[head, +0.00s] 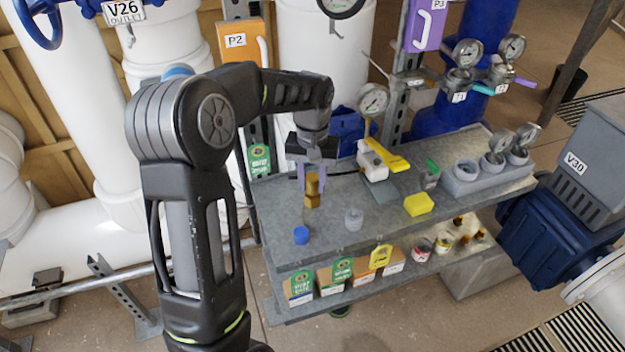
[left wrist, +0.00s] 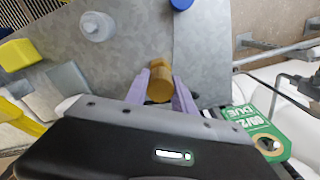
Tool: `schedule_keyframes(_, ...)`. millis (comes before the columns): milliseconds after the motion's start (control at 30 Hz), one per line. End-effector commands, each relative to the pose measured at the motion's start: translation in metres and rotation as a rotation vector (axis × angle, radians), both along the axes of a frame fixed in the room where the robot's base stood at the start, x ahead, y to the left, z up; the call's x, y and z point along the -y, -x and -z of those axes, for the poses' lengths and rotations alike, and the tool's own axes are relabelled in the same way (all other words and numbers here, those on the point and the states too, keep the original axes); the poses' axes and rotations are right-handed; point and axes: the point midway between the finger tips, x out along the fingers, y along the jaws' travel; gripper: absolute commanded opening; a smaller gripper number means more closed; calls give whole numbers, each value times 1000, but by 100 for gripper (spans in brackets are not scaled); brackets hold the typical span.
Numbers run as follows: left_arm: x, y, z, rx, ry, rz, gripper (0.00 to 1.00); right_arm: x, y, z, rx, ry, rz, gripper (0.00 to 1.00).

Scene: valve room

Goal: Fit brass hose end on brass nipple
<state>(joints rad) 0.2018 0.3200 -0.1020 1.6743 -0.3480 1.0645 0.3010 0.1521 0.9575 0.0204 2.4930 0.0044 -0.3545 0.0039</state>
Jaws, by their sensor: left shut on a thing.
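My left gripper (head: 312,188) hangs over the left part of the grey shelf top (head: 330,225), its lilac fingers pointing down. It is shut on a brass piece (head: 313,184), which I take to be the brass hose end; the fingers flank the same brass piece in the left wrist view (left wrist: 159,88). More brass (head: 313,201) shows directly below it, near the shelf top, and may be the brass nipple. I cannot tell whether the two brass parts touch or how far one sits over the other. My right gripper is not in view.
A blue cap (head: 301,235) and a grey-white bottle-like piece (head: 354,219) stand nearby. A yellow block (head: 418,204), a white-and-yellow tool (head: 375,160) and a grey block with gauges (head: 480,178) are farther right. Boxes and jars fill the lower shelf.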

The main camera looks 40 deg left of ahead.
Motion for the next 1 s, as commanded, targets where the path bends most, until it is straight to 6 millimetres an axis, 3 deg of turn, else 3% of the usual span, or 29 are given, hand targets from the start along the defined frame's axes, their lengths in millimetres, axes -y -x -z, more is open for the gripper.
schedule_keyframes(1000, 0, 0, 9, 0, 0, 0, 0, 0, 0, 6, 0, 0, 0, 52)
